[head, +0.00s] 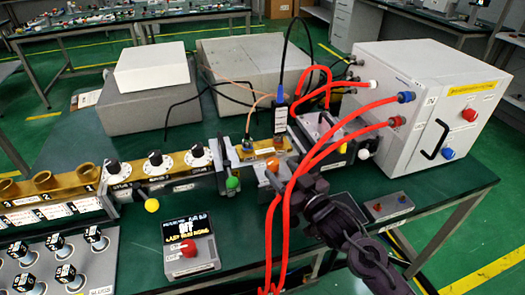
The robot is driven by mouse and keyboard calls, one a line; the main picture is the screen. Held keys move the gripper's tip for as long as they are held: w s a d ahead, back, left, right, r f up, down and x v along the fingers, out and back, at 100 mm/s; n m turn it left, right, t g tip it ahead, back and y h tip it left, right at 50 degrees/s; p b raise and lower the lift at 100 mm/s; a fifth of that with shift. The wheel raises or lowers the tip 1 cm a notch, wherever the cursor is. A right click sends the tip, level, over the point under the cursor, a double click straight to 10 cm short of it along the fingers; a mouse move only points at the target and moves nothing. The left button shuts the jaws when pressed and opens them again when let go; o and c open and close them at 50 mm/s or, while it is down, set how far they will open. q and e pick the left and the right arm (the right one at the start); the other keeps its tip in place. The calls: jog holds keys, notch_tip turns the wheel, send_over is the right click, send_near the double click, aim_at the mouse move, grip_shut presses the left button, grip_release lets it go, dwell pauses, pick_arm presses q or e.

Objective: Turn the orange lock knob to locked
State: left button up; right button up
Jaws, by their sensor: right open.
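The orange lock knob (272,165) sits on a small grey block in the middle of the bench, at the front end of the brass waveguide section. My right gripper (293,189) reaches in from the lower right, its dark fingers just right of and in front of the knob. It is open, and I see nothing held in it. Red hoses cross in front of the fingers and partly hide them, so I cannot tell whether they touch the knob. The knob's pointing direction is too small to read. My left gripper is not in view.
Red hoses (330,155) run from the white cabinet (420,100) down past the gripper. A display box with a red button (190,245) stands at front left. A yellow ball-ended lever (152,205) and green knob (232,183) are left of the orange knob. A small grey button box (388,207) lies right.

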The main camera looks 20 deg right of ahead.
aim_at(270, 159)
jog(key=x, duration=0.3)
jog(key=shift+w+r, duration=0.15)
jog(key=shift+r, duration=0.05)
jog(key=shift+x, duration=1.15)
jog(key=shift+w+a+f+p, duration=0.15)
jog(key=shift+w+p, duration=0.15)
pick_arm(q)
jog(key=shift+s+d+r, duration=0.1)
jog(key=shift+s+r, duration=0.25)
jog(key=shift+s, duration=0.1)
pick_arm(e)
jog(key=shift+w, duration=0.15)
jog(key=c, duration=1)
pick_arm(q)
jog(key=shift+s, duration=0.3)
